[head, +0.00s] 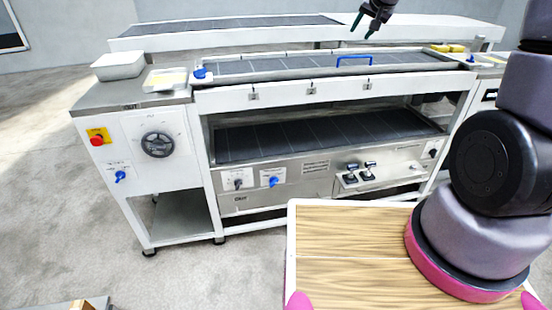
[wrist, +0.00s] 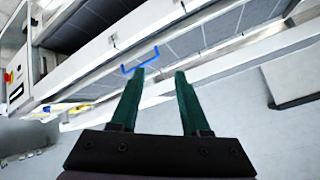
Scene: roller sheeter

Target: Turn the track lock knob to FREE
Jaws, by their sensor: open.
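Several knobs show on the white machine, but I cannot read their labels, so I cannot tell which one is the track lock knob. One blue knob (head: 120,176) is on the left end panel. Another blue knob (head: 270,181) and a dark knob (head: 238,184) are on the lower front panel. Blue knobs also sit on top at the left (head: 200,72) and right (head: 470,58). My gripper (head: 362,30) is high above the machine's back, open and empty. Its green fingers also show in the wrist view (wrist: 160,72), apart from any knob.
A blue handle (head: 354,58) stands on the upper track, below my gripper. A red button (head: 97,141) and a black handwheel (head: 158,145) are on the left panel. A white tray (head: 119,66) stands at top left.

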